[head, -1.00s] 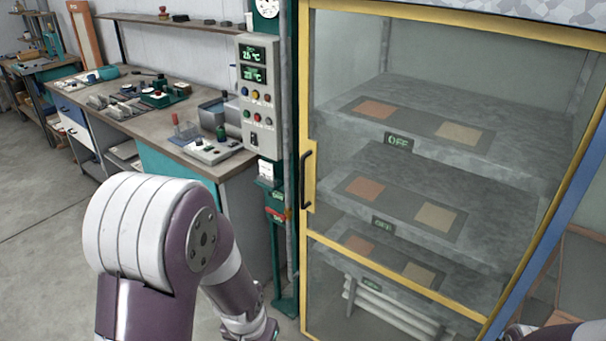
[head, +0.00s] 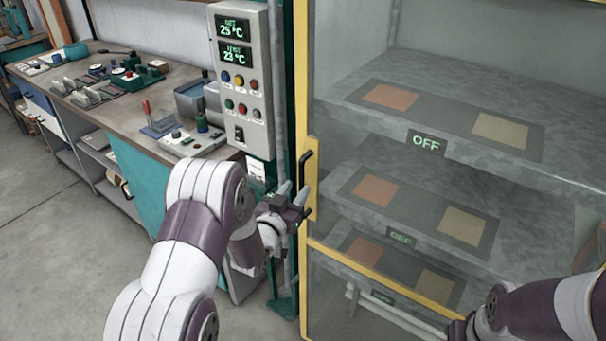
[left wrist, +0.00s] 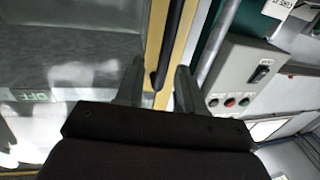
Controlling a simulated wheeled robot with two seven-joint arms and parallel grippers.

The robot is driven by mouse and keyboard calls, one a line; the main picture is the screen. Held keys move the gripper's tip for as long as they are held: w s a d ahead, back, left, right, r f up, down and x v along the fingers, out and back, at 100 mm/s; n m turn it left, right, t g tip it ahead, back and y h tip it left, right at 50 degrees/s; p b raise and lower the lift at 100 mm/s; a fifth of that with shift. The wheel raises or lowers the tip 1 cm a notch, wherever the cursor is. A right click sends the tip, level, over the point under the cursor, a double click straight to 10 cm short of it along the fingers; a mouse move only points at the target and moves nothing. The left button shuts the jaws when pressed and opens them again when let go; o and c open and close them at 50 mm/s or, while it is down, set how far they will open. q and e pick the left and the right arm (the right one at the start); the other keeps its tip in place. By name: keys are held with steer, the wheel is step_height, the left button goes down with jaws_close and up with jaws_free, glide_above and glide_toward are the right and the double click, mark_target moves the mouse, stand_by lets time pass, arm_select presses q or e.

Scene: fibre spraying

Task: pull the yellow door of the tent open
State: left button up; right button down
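The yellow-framed clear door (head: 388,278) of the tent stands shut in the head view, with its black handle (head: 304,172) on the left upright. My left gripper (head: 297,196) is open at the handle's lower part. In the left wrist view my left gripper (left wrist: 158,75) has its two fingers spread, with the dark handle (left wrist: 172,40) showing between them; I cannot tell whether they touch it. Part of my right arm shows at the lower right of the head view, but its gripper is not visible.
A control box (head: 243,80) with a display and buttons is mounted just left of the door. A workbench (head: 150,140) with tools stands further left. Shelves (head: 440,215) with coloured panels are behind the door. Grey floor is clear at the lower left.

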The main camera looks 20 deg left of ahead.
mark_target(301, 180)
arm_select(q)
steer(key=w, duration=0.4)
steer(key=shift+d+f+p, duration=0.1)
steer(key=shift+p, duration=0.2)
steer(key=shift+w+r, duration=0.25)
steer(key=shift+w, duration=0.2)
steer(key=shift+w+d+f, duration=0.1)
steer(key=shift+w+f, duration=0.15)
steer(key=shift+w, duration=0.2)
steer(key=c, duration=0.6)
jaws_close()
